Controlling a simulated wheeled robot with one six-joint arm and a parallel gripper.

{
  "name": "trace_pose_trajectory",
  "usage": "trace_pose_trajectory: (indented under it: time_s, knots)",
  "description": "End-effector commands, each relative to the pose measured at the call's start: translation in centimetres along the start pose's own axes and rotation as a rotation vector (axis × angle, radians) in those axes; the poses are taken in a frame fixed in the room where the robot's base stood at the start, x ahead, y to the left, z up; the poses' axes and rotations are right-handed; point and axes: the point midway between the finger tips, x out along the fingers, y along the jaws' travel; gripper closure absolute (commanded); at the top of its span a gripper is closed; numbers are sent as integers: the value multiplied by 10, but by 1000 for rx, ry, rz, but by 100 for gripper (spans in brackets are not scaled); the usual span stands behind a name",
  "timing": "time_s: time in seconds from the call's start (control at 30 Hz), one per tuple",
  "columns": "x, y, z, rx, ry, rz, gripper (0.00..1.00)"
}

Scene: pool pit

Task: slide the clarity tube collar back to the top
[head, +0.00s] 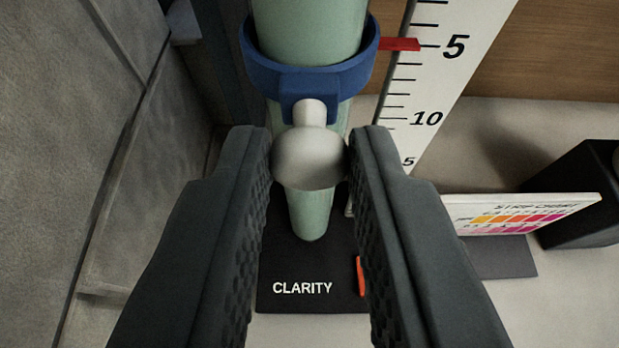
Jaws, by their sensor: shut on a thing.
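The clarity tube (307,215) is a pale green upright cylinder over a black base marked CLARITY (302,288). A blue collar (310,80) rings the tube in the upper middle of the head view. A white round knob (310,158) sticks out from the collar towards me. My gripper (309,155) is shut on this knob, one dark ribbed finger on each side. A red pointer (399,44) at the collar's right lies at about the 5 mark of the white scale (440,65). The tube's top is out of view.
A strip chart card (525,212) with coloured squares stands at the right, by a black box (585,195). An orange piece (361,276) is on the base beside my right finger. A grey tiled wall (80,130) is close on the left. Wood panelling stands behind.

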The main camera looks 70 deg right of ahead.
Motion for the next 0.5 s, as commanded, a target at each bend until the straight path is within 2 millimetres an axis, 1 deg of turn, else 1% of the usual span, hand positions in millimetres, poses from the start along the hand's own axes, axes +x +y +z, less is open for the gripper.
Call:
trace_pose_trajectory:
  time_s: [0.03,0.1,0.23,0.33,0.5]
  knots:
    - [-4,-1,-9,2,2,-2,100]
    - [-8,-1,-19,2,2,-2,100]
    - [-13,-1,-32,1,1,-2,100]
    - [-17,0,-40,1,1,-1,100]
    - [-19,0,-46,0,1,-1,100]
